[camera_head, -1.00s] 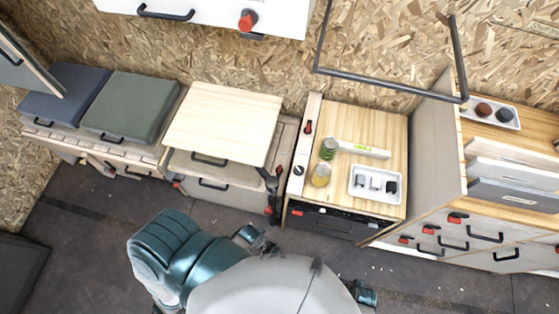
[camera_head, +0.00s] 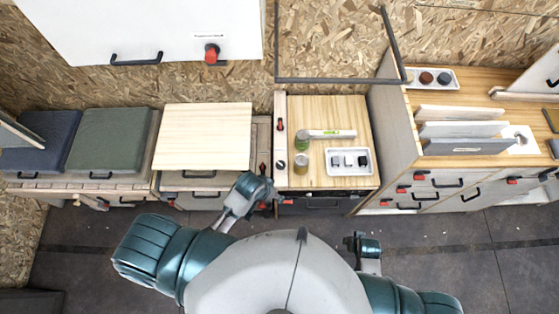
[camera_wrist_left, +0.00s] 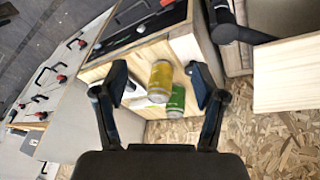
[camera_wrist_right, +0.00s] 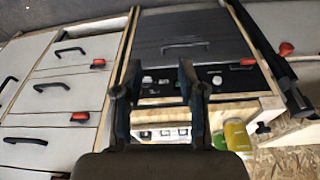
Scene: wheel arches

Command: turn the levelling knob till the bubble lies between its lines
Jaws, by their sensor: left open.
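A pale level bar with a small green vial (camera_head: 340,133) lies on the wooden worktop (camera_head: 345,110). The bubble and its lines are too small to make out. A small dark knob (camera_head: 281,164) sits on the pale strip at the worktop's left edge; I cannot tell for sure that it is the levelling knob. My left gripper (camera_head: 272,202) is at the front left of this unit, below the knob and apart from it. In the left wrist view its fingers (camera_wrist_left: 157,80) are open and empty. My right gripper (camera_head: 358,243) is open and empty in front of the unit, its fingers showing apart (camera_wrist_right: 157,85).
A green can (camera_head: 304,143) and a yellow can (camera_head: 301,165) stand close to the knob. A white tray (camera_head: 349,172) with small items is to their right. A red-handled lever (camera_head: 280,125) sits on the strip. A dark bar frame (camera_head: 335,80) hangs above the back.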

